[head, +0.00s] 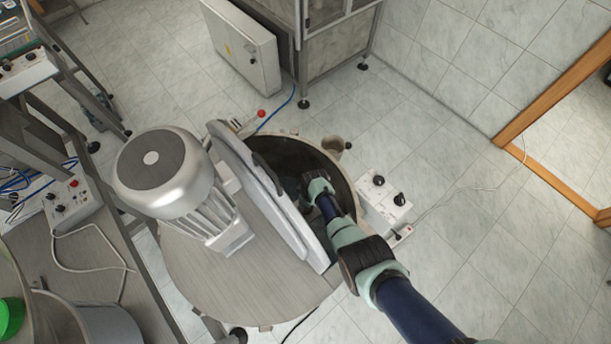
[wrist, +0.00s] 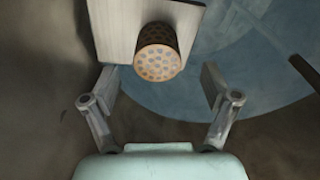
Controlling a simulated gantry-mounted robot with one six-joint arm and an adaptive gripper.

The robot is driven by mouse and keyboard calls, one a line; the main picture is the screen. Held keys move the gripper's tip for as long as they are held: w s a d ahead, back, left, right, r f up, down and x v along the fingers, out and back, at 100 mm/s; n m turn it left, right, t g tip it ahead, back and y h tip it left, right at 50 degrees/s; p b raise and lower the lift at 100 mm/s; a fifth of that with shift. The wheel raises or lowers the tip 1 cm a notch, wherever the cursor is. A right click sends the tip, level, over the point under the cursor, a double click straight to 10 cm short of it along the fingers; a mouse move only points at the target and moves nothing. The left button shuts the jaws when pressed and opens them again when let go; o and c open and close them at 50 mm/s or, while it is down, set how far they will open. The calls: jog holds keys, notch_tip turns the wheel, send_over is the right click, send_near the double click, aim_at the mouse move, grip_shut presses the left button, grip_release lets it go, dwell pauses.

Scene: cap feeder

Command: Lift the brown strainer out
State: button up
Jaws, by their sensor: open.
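The brown strainer (wrist: 158,52) shows in the wrist view as a short cylinder with a pale perforated face, at the top centre in front of a light, flat-sided panel (wrist: 112,30). I cannot tell whether it touches that panel. My gripper (wrist: 160,82) is open, with one finger on each side of the picture. The strainer lies just beyond the fingertips, roughly midway between them, and nothing is held. In the head view my arm reaches into the dark opening of the round metal feeder drum (head: 215,290). The strainer cannot be made out there.
A raised lid (head: 265,190) and a large motor (head: 165,185) stand left of the opening. A control box (head: 384,200) sits right of the drum. In the wrist view, brownish walls surround a bluish curved surface (wrist: 235,95). Open tiled floor lies to the right.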

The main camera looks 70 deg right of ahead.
jog(key=f+b, duration=0.4)
jog(key=f, duration=0.1)
jog(key=shift+w+d+f, duration=0.15)
jog(key=shift+w+d, duration=0.15)
jog(key=shift+c, duration=0.3)
jog(key=c, duration=1.3)
jog(key=shift+r, duration=0.3)
notch_tip(320, 180, up, 20)
jog(key=p, duration=1)
jog(key=shift+f, duration=0.15)
